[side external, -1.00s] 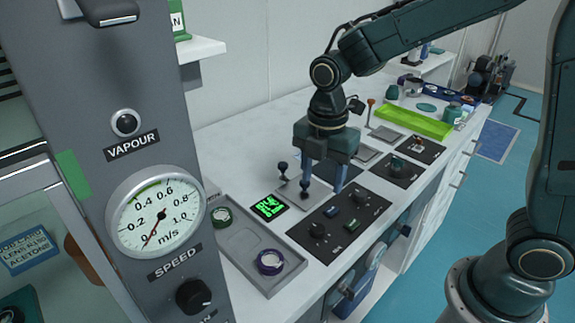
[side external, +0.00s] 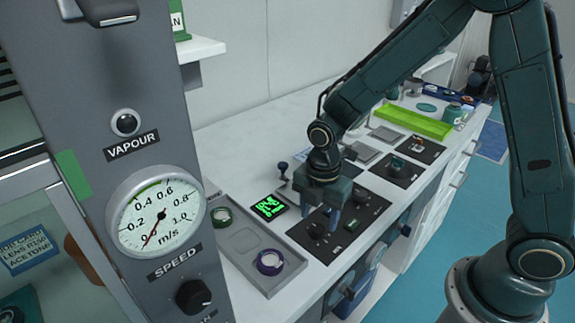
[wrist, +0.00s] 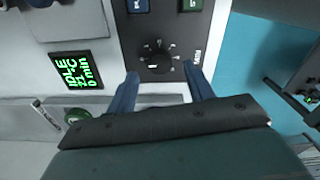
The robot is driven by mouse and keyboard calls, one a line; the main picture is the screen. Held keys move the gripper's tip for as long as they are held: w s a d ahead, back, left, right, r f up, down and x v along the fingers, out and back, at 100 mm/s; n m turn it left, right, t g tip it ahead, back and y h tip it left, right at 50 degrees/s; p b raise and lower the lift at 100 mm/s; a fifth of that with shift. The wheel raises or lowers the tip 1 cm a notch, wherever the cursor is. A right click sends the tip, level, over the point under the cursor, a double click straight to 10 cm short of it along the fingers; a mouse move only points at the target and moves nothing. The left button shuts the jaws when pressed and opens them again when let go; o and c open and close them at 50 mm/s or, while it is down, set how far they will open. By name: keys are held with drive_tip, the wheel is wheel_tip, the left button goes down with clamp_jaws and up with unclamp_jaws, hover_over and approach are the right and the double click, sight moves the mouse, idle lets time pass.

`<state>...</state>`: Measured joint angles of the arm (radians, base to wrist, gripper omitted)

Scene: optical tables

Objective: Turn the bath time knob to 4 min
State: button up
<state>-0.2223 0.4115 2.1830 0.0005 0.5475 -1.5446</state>
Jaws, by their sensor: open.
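The bath time knob (wrist: 156,58) is a black round knob on a dark panel (wrist: 183,42), with a ring of white marks and a "MIN" label beside it. In the side external view the knob (side external: 317,231) sits at the panel's near end. My gripper (side external: 321,219) is open and empty, low over the panel at this knob. In the wrist view the blue fingers of my gripper (wrist: 162,73) point at the knob, their tips spread to either side of its lower edge. Contact cannot be told. The small display (wrist: 77,70) shows green text including "0 min".
A grey tray (side external: 240,240) with a green ring (side external: 221,216) and a purple-blue ring (side external: 270,262) lies left of the panel. A second knob (side external: 359,197) is farther along the panel. A bright green tray (side external: 415,122) stands at the back.

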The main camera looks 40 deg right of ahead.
sight(318, 228)
drive_tip(key=shift+f, duration=1.6)
drive_tip(key=c, duration=1)
